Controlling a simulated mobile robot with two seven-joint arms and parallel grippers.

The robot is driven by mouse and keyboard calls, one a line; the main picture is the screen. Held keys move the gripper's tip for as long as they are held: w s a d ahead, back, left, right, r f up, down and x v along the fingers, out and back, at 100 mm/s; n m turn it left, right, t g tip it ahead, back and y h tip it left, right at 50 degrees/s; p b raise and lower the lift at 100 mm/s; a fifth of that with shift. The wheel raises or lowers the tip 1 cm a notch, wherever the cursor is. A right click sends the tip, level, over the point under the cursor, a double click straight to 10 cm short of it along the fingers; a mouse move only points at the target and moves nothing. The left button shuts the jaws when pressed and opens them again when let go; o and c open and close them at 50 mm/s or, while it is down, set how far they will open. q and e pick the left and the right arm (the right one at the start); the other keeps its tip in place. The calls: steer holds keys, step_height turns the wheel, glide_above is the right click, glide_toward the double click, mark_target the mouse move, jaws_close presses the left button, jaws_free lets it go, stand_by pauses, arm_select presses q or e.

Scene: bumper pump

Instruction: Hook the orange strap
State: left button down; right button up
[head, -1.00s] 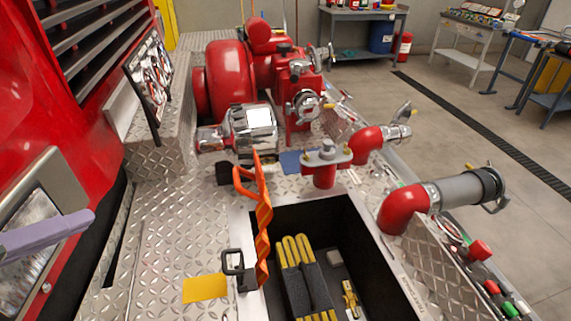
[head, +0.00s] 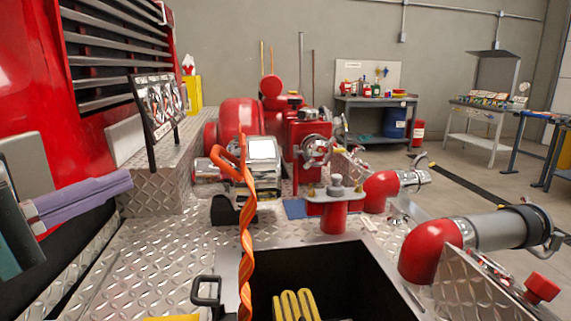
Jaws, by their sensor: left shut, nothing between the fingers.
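The orange strap (head: 246,250) stands as a long twisted band at the left edge of the open compartment. Its upper end forms a loop (head: 228,165) in front of the chrome part of the pump; I cannot tell what holds it up. A black hook-like bracket (head: 207,291) is on the tread plate just left of the strap's lower part. My left gripper (head: 130,180) comes in from the left with its lavender fingers shut and empty, well left of the strap and apart from it. My right gripper is not in view.
The open compartment (head: 361,285) holds yellow hose (head: 297,305). Red pump parts (head: 238,116), a red capped fitting (head: 333,216) and a red elbow pipe (head: 428,250) stand around it. A gauge panel (head: 158,105) rises behind my left gripper. The tread plate (head: 150,260) at left is mostly clear.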

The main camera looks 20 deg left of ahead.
arm_select(q)
steer(key=w+d+r, duration=0.1)
steer(key=w+d, duration=0.4)
steer(key=w, duration=0.3)
steer(key=shift+w, duration=0.15)
